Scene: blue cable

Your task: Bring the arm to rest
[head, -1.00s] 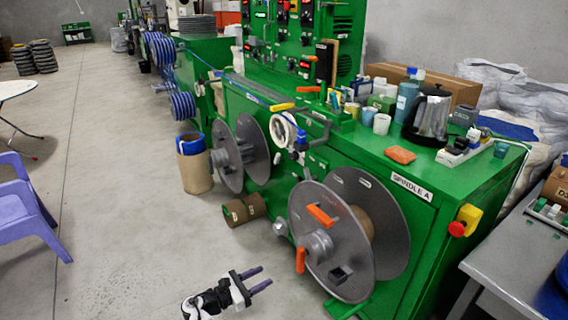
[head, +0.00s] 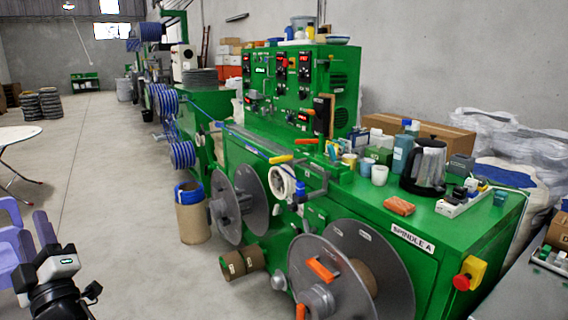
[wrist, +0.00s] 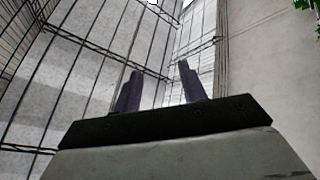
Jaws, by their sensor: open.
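My gripper (head: 35,232) is at the lower left of the head view, fingers pointing up, beside the purple chair. Its two dark purple fingers also show in the wrist view (wrist: 157,88), standing apart with nothing between them. The gripper is open and empty, held in free air.
The green machine (head: 425,215) with grey spools (head: 385,262) fills the right side. A purple chair (head: 12,245) and white table (head: 15,136) are at left. Floor between is clear.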

